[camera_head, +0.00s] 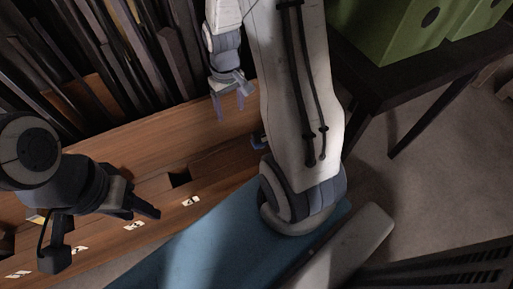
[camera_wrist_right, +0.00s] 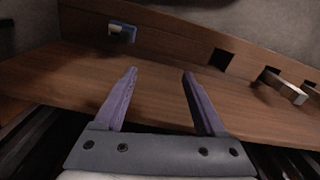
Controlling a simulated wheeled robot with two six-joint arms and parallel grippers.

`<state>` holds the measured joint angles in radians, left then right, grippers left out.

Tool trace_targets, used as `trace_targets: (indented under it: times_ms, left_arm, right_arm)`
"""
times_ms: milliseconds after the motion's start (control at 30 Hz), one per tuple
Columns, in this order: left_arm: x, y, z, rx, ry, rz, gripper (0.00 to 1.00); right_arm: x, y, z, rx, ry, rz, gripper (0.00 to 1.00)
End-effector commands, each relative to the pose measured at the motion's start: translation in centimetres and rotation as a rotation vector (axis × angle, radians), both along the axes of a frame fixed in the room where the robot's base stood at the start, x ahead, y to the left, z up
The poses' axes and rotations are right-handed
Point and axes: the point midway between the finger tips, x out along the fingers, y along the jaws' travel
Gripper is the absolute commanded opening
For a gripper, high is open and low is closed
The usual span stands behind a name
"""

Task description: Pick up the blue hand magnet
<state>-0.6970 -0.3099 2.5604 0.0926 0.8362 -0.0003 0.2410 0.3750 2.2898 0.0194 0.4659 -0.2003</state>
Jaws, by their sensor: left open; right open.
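The blue hand magnet (camera_wrist_right: 121,33) appears as a small blue block with a pale part, at the wooden ledge in the upper left of the right wrist view. In the head view a small blue piece (camera_head: 257,143) shows partly hidden beside my arm. My right gripper (camera_wrist_right: 160,73) is open and empty over the wooden board, short of the blue block and to its right. It also shows in the head view (camera_head: 232,104), with purple fingers. My left gripper (camera_head: 104,236) is open over the ledge at the lower left, with nothing visible between its fingers.
The wooden board (camera_head: 155,148) has square holes and numbered labels (camera_head: 191,201) along its edge. A pale block (camera_wrist_right: 284,88) sticks out of one hole. Dark slats stand behind the board. Green binders (camera_head: 385,25) stand on a dark table at upper right.

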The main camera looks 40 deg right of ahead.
Motion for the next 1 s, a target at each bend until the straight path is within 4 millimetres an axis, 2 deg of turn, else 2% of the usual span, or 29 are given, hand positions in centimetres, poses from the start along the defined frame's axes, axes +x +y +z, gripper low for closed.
trace_targets:
  times_ms: [33, 100, 200, 300, 400, 700, 867, 1000]
  left_arm:
    - [0.0, 0.0, -3.3, 0.000, 0.000, 0.000, 0.50]
    - [0.0, 0.0, -4.9, 0.000, 0.000, 0.000, 0.50]
    - [0.0, 0.0, -6.3, -0.001, -0.001, 0.000, 0.50]
    - [0.0, 0.0, -7.0, -0.001, -0.001, 0.000, 0.50]
    - [0.0, 0.0, -7.4, -0.001, -0.001, 0.000, 0.50]
    - [0.0, 0.0, -9.2, -0.001, -0.001, 0.000, 0.50]
    - [0.0, 0.0, -9.7, -0.001, -0.001, 0.000, 0.50]
    - [0.0, 0.0, -11.0, -0.001, -0.001, 0.000, 0.50]
  right_arm:
    - [-0.2, -2.2, -4.5, 0.000, 0.009, -0.050, 0.72]
    - [-0.3, -4.4, -7.3, -0.002, 0.011, -0.095, 0.72]
    - [-0.7, -6.8, -10.1, -0.004, 0.013, -0.142, 0.72]
    - [-1.1, -8.1, -11.6, -0.004, 0.013, -0.168, 0.72]
    - [-1.2, -8.6, -12.5, -0.005, 0.014, -0.178, 0.72]
    - [-1.2, -8.6, -16.7, -0.004, 0.015, -0.178, 0.72]
    - [-1.1, -8.6, -17.7, -0.005, 0.012, -0.178, 0.72]
    - [-0.9, -8.7, -19.6, -0.004, 0.014, -0.178, 0.72]
